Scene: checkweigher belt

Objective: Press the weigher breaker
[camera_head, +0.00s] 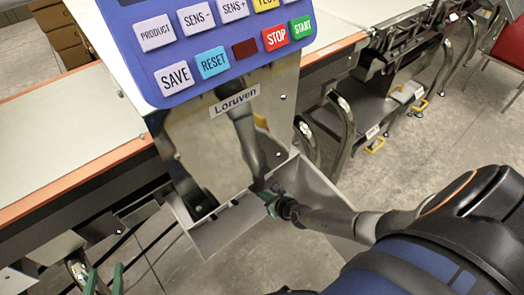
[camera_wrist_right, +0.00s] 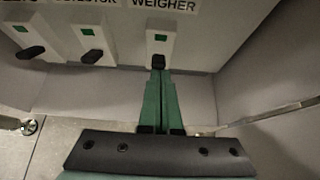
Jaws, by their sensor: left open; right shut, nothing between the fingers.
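In the right wrist view, the weigher breaker (camera_wrist_right: 161,45) is a pale block under the WEIGHER label, with a green mark and a black lever (camera_wrist_right: 158,62). My right gripper (camera_wrist_right: 159,74) is shut and empty, its green fingertips right at the lever's end; I cannot tell whether they touch. In the head view my right gripper (camera_head: 268,195) is low under the panel, at the open metal tray, and the breakers are hidden there. My left gripper (camera_head: 104,270) is open and empty at the lower left edge, its green fingers apart.
Two similar breakers, one in the middle (camera_wrist_right: 90,45) and one at the left (camera_wrist_right: 28,42), stand beside it with green marks and black levers. Grey walls enclose the space. In the head view, the control panel (camera_head: 212,62) hangs above, with a conveyor belt (camera_head: 60,125) at left.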

